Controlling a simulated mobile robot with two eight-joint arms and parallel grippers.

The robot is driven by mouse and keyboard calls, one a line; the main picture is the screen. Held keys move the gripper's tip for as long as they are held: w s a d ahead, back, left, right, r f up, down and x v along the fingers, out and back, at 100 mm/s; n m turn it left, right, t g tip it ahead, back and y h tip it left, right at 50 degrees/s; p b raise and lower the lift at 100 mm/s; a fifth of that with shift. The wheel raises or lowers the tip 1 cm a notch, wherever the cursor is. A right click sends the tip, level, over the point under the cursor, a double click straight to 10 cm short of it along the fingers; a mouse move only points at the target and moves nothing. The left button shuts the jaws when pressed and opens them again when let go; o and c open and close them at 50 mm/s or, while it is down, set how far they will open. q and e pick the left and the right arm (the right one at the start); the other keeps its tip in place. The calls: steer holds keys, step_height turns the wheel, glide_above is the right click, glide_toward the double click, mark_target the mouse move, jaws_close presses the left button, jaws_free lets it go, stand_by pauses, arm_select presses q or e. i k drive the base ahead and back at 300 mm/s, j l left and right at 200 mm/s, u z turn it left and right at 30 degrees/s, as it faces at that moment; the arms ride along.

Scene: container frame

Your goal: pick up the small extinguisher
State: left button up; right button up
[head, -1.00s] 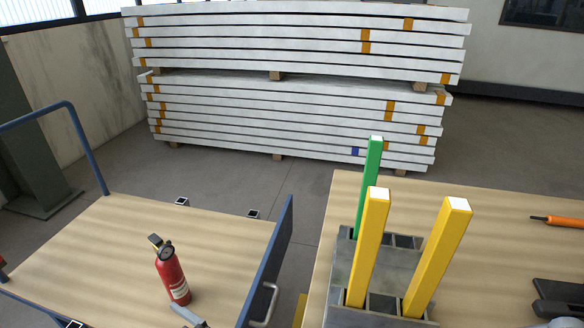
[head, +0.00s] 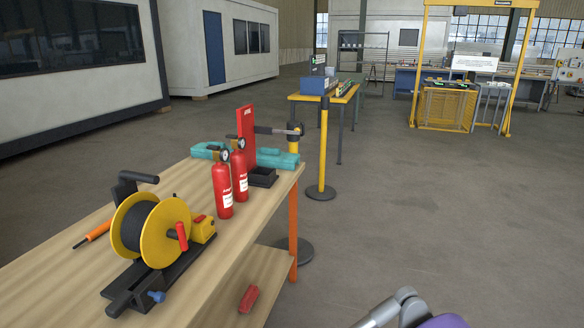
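Two red extinguishers with black tops and round gauges stand upright, close together, near the right end of the wooden workbench. The nearer extinguisher (head: 222,188) partly overlaps the farther extinguisher (head: 240,172) in the picture. They look alike in size, so I cannot tell whether either is the small one. The extinguisher on the cart in the earlier frame is out of view. Neither gripper shows. A grey and purple part at the bottom edge looks like a link of my arm.
A yellow cable reel (head: 178,228) on a black stand is at the bench (head: 75,235) front. A black tray (head: 262,178), a red upright panel (head: 246,128) and a teal case (head: 278,159) are near the extinguishers. A yellow post (head: 323,150) stands behind. Floor on the right is clear.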

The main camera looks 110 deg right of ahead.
mark_target(221, 176)
steer(key=z, duration=0.45)
steer(key=l+z, duration=0.1)
steer(key=z, duration=0.8)
steer(key=l+z, duration=0.1)
steer(key=z, duration=1.75)
steer(key=i+l, duration=0.05)
